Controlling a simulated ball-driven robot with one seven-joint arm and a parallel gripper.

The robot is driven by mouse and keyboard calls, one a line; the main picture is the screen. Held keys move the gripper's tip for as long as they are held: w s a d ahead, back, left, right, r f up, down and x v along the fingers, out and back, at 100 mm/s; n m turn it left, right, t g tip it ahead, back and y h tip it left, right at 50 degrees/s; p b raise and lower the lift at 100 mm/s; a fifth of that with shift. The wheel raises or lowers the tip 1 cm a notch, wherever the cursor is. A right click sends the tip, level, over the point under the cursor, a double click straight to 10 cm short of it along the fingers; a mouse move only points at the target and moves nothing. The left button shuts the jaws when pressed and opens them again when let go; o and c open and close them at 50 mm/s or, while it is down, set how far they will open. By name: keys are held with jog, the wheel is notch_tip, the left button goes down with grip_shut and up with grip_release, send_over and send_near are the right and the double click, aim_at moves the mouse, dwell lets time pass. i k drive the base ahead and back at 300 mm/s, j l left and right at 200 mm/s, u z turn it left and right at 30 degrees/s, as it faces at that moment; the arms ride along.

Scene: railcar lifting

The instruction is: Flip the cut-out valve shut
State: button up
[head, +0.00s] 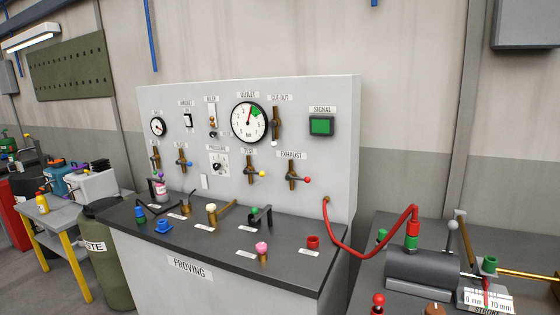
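The cut-out valve (277,122) is on the upright grey panel (330,180) of the proving bench, under the label "CUT-OUT" and just right of the outlet gauge. It has a brown-brass upright body and a small lever with a pale knob (274,143) hanging at its lower end. The lever's exact angle is too small to tell. The outlet gauge (249,122) has a red needle pointing up and slightly right, near the green sector. My gripper is not in view.
Test valve (249,170) and exhaust valve (292,176) sit below. Several small fittings stand on the dark bench top (290,275). A red hose (350,252) runs right to a grey cylinder (422,268) on another bench. A green bin (110,255) stands left.

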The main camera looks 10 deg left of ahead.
aim_at(272, 124)
jog(key=i+j, duration=0.25)
jog(key=j, duration=0.2)
jog(key=i+j, duration=0.3)
jog(key=j, duration=0.15)
jog(key=i+j, duration=0.25)
jog(key=j, duration=0.25)
jog(key=i+u, duration=0.35)
jog(key=i, duration=1.95)
jog(key=l, duration=0.1)
